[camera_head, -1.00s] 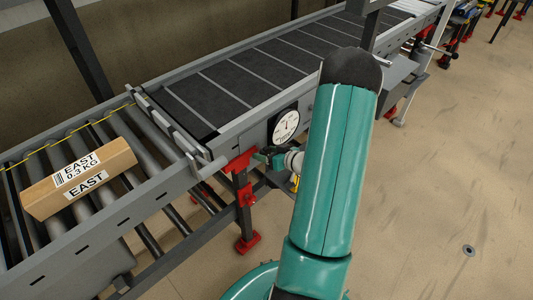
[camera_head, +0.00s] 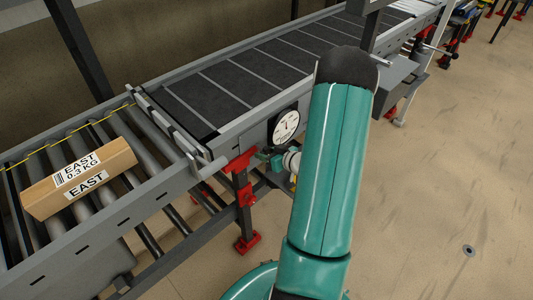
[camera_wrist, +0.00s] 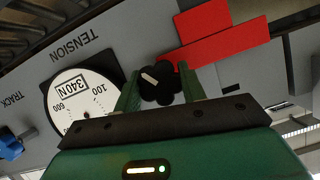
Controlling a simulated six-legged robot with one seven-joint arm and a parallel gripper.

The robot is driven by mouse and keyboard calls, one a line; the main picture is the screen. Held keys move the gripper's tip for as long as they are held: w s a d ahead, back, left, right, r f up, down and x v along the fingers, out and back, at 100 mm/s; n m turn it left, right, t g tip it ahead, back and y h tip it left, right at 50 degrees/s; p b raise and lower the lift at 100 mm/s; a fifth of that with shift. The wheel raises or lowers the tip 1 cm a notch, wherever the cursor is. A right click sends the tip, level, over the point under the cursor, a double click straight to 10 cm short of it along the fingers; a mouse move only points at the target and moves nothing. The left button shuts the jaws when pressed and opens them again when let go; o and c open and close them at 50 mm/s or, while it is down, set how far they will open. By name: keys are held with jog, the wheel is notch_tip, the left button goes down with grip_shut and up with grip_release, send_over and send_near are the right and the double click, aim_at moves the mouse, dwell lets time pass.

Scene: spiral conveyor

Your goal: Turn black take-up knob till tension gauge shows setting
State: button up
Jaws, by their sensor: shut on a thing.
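The black take-up knob (camera_wrist: 151,78) is lobed, with a pale line on its face. It sits between the two green fingers of my gripper (camera_wrist: 159,75), which is shut on it. The white tension gauge (camera_wrist: 72,103) is left of the knob in the wrist view, upside down and partly covered by my gripper. A boxed "340N" and the marks 100 and 600 show on it; the needle's reading is unclear. In the head view the gauge (camera_head: 286,126) is on the conveyor's side, just above my gripper (camera_head: 266,157); the knob is hidden there.
A red bracket (camera_wrist: 222,40) is close beside the knob. A blue knob (camera_wrist: 10,146) is near the word TRACK. A cardboard box (camera_head: 78,178) marked EAST lies on the rollers at left. Open floor (camera_head: 440,190) is to the right.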

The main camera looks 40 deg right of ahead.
jog(key=n+h, duration=0.1)
jog(key=n, duration=0.1)
jog(key=shift+a+n+h, duration=0.1)
jog(key=shift+n+h, duration=0.2)
jog(key=shift+h, duration=0.1)
jog(key=n+h, duration=0.2)
jog(key=n, duration=0.1)
jog(key=shift+f, duration=0.1)
jog(key=n+t+h, duration=0.1)
jog(key=n+h, duration=0.1)
jog(key=n, duration=0.1)
jog(key=shift+n+t+h, duration=0.6)
jog(key=shift+n+h, duration=0.1)
jog(key=shift+n, duration=1)
jog(key=o, duration=1)
jog(key=shift+c, duration=0.2)
jog(key=shift+s, duration=0.15)
